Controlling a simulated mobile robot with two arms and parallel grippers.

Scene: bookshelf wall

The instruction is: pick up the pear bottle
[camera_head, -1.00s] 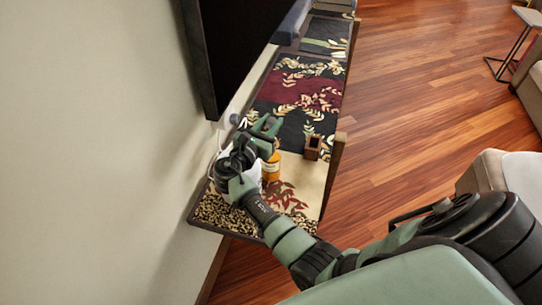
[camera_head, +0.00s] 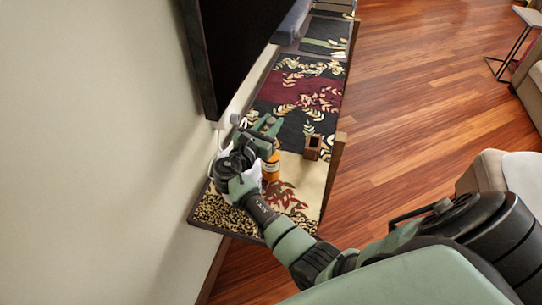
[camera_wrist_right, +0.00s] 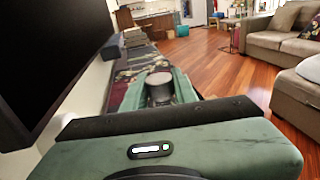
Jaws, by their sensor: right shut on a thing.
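The pear bottle, an amber-orange bottle with a pale label, shows in the head view (camera_head: 271,168) on the near end of the patterned shelf top (camera_head: 300,210). Its upper part is hidden by my right gripper (camera_head: 269,132). In the right wrist view its round grey-dark cap (camera_wrist_right: 160,86) sits between the two green fingers of the right gripper (camera_wrist_right: 160,92). The right gripper is shut on the bottle near its top. The bottle looks upright; I cannot tell whether its base touches the shelf. My left gripper is not in view.
A small brown wooden holder (camera_head: 313,146) stands right of the bottle, near the shelf's raised edge. A white object (camera_head: 253,172), partly hidden, is beside the gripper. A dark screen (camera_head: 235,50) hangs on the wall close by. Open wood floor (camera_head: 410,110) lies to the right.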

